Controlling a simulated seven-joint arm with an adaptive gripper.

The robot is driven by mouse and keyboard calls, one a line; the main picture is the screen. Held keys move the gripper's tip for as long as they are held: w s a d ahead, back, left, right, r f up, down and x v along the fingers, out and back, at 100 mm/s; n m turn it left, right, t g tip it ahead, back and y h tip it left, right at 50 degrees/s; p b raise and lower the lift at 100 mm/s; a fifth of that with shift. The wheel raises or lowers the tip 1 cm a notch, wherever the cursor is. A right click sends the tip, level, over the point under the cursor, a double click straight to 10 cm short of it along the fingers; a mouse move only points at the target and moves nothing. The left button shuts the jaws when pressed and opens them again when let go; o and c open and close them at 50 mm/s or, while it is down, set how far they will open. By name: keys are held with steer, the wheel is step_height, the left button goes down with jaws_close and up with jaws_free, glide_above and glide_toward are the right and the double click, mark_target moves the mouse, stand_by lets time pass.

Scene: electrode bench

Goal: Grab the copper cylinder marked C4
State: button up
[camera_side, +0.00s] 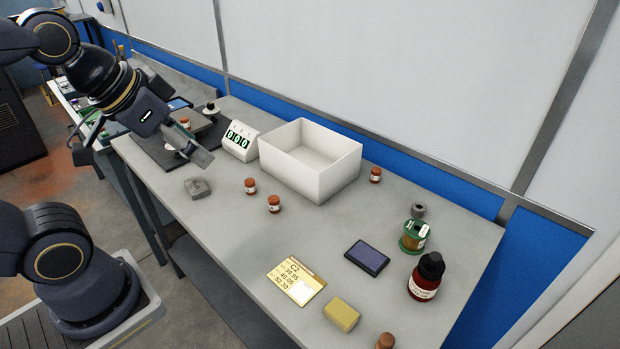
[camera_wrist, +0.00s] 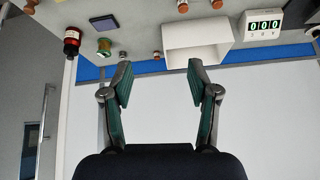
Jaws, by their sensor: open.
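Several small copper cylinders with white labels stand on the bench. In the side view, two stand in front of the white bin, one at left (camera_side: 250,186) and one nearer (camera_side: 274,204). Another copper cylinder (camera_side: 375,175) is right of the bin, one (camera_side: 385,341) is at the near edge, and one (camera_side: 185,123) is by the dark plate. Their marks are too small to read, so I cannot tell which is C4. My gripper (camera_side: 193,150) is above the bench's left end. In the wrist view my gripper (camera_wrist: 160,83) is open, with nothing between its fingers.
The white bin (camera_side: 328,179) stands mid-bench beside a display (camera_side: 240,140) reading 000. A grey block (camera_side: 197,187), a yellow card (camera_side: 296,281) marked C2, a dark blue pad (camera_side: 367,257), a yellow block (camera_side: 341,314), a green spool (camera_side: 414,236) and a red bottle (camera_side: 426,276) lie around.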

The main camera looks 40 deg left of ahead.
steer(key=w+d+m, duration=0.2)
steer(key=w, duration=0.3)
steer(key=n+g, duration=0.2)
glide_above(273, 198)
steer(key=s, duration=0.2)
step_height(273, 198, down, 23)
steer(key=shift+d+r, duration=0.1)
steer(key=shift+r, duration=0.1)
steer(key=x, duration=0.5)
steer(key=shift+f, duration=0.45)
jaws_close()
